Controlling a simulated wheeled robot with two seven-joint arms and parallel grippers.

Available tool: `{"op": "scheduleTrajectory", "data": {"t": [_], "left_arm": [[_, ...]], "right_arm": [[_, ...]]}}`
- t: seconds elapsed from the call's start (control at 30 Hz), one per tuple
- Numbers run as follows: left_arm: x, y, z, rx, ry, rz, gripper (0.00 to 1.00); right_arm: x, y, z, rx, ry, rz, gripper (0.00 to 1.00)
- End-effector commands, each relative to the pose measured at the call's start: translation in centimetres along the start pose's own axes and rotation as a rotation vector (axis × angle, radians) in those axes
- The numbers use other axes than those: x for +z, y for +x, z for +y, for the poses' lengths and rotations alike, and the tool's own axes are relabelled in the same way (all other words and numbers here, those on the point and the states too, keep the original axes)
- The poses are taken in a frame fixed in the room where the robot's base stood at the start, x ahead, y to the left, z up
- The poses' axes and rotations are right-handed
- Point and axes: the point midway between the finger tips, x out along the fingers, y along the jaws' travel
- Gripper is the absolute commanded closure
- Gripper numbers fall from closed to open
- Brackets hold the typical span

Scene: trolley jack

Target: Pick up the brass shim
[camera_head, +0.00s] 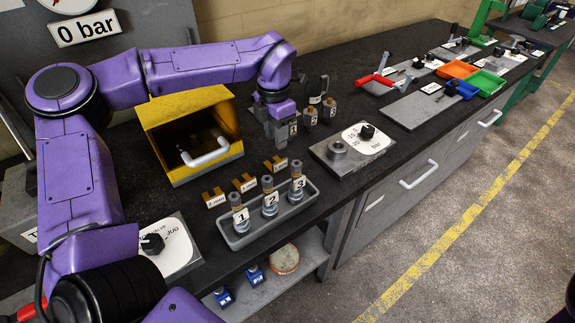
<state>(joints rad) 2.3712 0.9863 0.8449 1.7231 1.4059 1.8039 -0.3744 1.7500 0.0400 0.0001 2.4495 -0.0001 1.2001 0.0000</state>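Three brass shims lie in a slanting row on the dark bench top: a near one (214,198) with a "2 mm" label, a middle one (244,183), and a far one (275,165). The labels on the middle and far ones are too small to read surely. My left gripper (279,132) points down beyond the far shim, apart from all three. It is right by a small grey piece labelled 1 (293,128). Its fingers overlap that piece in view, so I cannot tell whether it is open or shut on it. My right gripper is not in view.
A grey tray (245,240) with three numbered cylinders stands in front of the shims. A yellow open-fronted box (165,110) with a white handle is behind them. Pieces labelled 2 (310,116) and 3 (329,110) stand right of the gripper. A grey plate with a dial (340,160) lies further right.

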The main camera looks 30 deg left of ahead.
Motion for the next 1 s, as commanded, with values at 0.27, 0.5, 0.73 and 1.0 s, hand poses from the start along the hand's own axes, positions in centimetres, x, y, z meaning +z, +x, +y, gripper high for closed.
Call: {"op": "scheduleTrajectory", "data": {"t": [0.27, 0.5, 0.73, 1.0], "left_arm": [[-0.1, 4.4, 0.5, -0.003, -0.007, 0.007, 0.64], [0.1, 7.4, 0.6, -0.003, -0.008, 0.008, 0.64], [0.5, 10.9, 0.7, -0.002, -0.007, 0.004, 0.64], [0.6, 11.2, 0.7, -0.001, -0.005, 0.002, 0.80]], "right_arm": [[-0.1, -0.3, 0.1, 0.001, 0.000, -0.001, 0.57], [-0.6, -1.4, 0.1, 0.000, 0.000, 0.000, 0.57], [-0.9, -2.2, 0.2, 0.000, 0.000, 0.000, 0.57], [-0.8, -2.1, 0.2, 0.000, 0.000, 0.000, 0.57]]}}
